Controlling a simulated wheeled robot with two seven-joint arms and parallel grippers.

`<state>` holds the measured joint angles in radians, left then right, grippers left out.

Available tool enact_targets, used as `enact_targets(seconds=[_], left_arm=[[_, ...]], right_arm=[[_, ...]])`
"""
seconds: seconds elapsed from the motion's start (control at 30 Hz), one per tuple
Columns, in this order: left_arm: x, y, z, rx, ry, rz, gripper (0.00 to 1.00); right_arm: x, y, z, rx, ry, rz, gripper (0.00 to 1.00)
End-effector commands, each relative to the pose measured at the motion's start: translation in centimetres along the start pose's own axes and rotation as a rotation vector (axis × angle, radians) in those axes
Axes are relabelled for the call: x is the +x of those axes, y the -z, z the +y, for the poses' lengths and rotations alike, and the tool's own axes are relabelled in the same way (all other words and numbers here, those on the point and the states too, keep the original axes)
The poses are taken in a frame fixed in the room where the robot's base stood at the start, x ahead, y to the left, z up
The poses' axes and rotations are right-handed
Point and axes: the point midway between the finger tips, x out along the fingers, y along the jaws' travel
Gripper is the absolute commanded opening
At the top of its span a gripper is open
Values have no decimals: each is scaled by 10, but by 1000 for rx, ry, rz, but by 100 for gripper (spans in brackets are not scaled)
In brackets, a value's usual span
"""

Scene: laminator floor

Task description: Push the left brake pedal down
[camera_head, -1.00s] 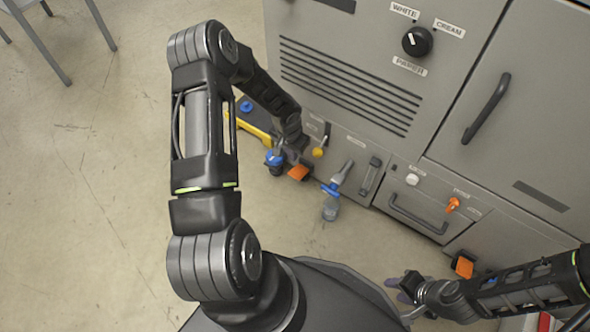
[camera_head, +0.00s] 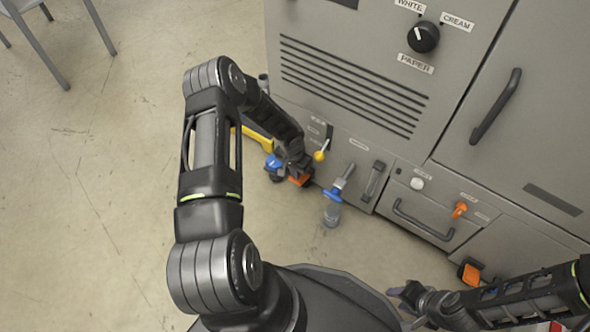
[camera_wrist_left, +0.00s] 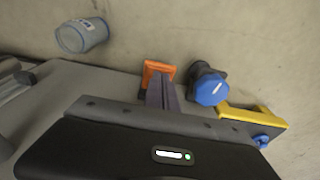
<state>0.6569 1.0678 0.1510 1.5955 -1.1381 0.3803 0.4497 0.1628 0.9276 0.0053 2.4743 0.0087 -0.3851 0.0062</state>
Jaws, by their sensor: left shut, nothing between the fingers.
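The left brake pedal is an orange block (camera_head: 299,181) low at the foot of the grey machine; it also shows in the left wrist view (camera_wrist_left: 158,69). My left gripper (camera_head: 299,170) is at the pedal, partly covering it in the head view. In the left wrist view its purple-grey fingers (camera_wrist_left: 160,92) are together and empty, with their tips over the pedal's near part. I cannot tell whether they touch it. A second orange pedal (camera_head: 470,274) is at the right of the machine. My right gripper (camera_head: 402,292) is at the lower right, away from both pedals.
The grey machine (camera_head: 350,90) rises behind. Open floor lies left.

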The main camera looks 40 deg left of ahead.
Motion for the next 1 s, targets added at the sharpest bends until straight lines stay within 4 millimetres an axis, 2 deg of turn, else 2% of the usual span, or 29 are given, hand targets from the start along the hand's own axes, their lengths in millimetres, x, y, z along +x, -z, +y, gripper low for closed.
enact_targets(seconds=[0.37,0.7,1.0], left_arm=[[2,-1,0,2,1,0,0],[34,-28,0,2,2,0,0],[32,-30,-1,0,1,0,0]], right_arm=[[2,0,0,0,0,1,36],[35,2,11,1,0,15,36],[33,4,10,1,0,18,36]])
